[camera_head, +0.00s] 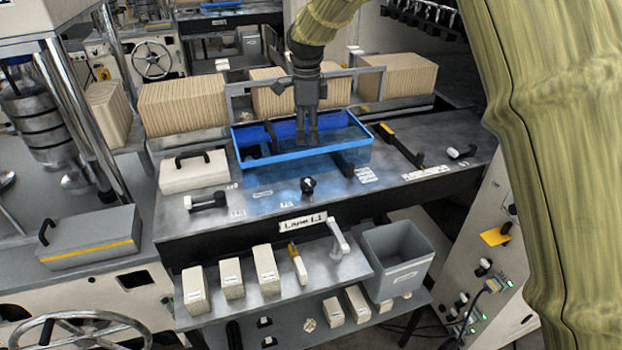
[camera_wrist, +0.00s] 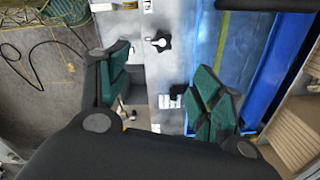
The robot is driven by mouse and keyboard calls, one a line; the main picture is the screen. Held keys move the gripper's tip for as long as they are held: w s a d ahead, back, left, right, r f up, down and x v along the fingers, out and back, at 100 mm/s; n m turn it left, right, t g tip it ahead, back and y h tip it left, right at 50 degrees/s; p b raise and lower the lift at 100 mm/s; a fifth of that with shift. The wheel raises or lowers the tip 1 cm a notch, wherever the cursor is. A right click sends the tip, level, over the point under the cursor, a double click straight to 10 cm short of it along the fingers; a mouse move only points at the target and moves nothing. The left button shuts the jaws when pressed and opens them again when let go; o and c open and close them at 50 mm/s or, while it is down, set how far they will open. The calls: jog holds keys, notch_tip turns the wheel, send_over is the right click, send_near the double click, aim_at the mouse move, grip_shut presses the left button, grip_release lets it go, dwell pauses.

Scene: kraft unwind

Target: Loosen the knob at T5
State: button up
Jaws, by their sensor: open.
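A black star-shaped knob with a pale centre (camera_head: 308,185) stands on the metal bench top in front of the blue tray. It also shows in the wrist view (camera_wrist: 158,42), near the upper middle. The small tags on the bench are too small for me to read T5 with certainty. My gripper (camera_head: 307,138) hangs pointing down over the blue tray, behind and apart from the knob. In the wrist view, its green-padded fingers (camera_wrist: 160,92) are spread wide with nothing between them.
The blue tray (camera_head: 252,163) has raised walls. A black-handled pale box (camera_head: 195,172), a black clamp-like fitting (camera_head: 205,201) and a long black lever (camera_head: 400,145) sit on the bench. A lower shelf holds pale boxes and a grey bin (camera_head: 398,262). Bench around the knob is mostly clear.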

jog(key=f, duration=0.1)
jog(key=b, duration=0.5)
send_over(310, 181)
notch_tip(310, 181, down, 6)
notch_tip(310, 181, down, 10)
jog(key=p, duration=0.3)
jog(key=c, duration=1.1)
jog(key=shift+o, duration=0.2)
